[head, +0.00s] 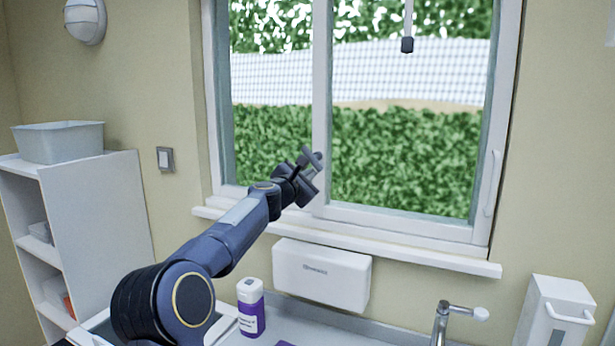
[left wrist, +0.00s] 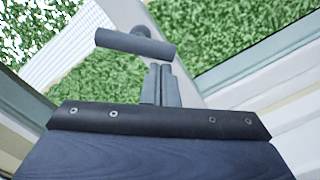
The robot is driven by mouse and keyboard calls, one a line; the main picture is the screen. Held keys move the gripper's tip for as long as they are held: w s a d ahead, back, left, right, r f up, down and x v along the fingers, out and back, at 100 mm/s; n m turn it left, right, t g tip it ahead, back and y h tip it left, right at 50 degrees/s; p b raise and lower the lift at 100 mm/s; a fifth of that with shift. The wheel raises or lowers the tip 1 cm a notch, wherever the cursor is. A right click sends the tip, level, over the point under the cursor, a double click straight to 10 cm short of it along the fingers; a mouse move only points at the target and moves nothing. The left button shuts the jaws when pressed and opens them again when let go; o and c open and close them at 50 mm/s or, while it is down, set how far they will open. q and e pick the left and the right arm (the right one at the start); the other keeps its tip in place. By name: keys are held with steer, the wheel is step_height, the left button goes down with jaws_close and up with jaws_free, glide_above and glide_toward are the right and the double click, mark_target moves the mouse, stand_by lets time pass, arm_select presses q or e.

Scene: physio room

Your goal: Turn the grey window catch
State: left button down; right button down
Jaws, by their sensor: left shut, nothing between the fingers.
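The grey window catch (left wrist: 130,42) is a short rounded bar on a hub, on the white upright between the window panes. In the left wrist view it lies slightly tilted, its right end lower. It also shows in the head view (head: 309,156), partly behind my gripper. My left gripper (left wrist: 160,72) is shut and empty, its fingertips close below the right half of the bar. Whether they touch it I cannot tell. In the head view the left gripper (head: 306,173) is at the upright, above the sill. My right gripper is not in view.
The white window sill (head: 345,240) runs below the gripper, with a white dispenser box (head: 321,274) under it. A purple-labelled bottle (head: 250,307), a tap (head: 441,322) and a white wall dispenser (head: 556,315) are lower down. A shelf unit (head: 95,215) stands left.

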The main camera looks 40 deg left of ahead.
arm_select(q)
steer(key=n, duration=0.2)
steer(key=d+n, duration=0.1)
steer(key=n, duration=0.1)
steer(key=d+r+n, duration=0.1)
steer(key=n, duration=0.2)
steer(key=shift+w+p, duration=0.3)
steer(key=shift+p, duration=0.1)
steer(key=shift+d+r, duration=0.1)
steer(key=shift+d, duration=0.1)
stand_by(0.4)
step_height(320, 180, down, 5)
steer(key=b, duration=0.5)
steer(key=b+v, duration=0.2)
steer(key=v, duration=0.8)
steer(key=shift+s+r, duration=0.35)
steer(key=shift+r, duration=0.15)
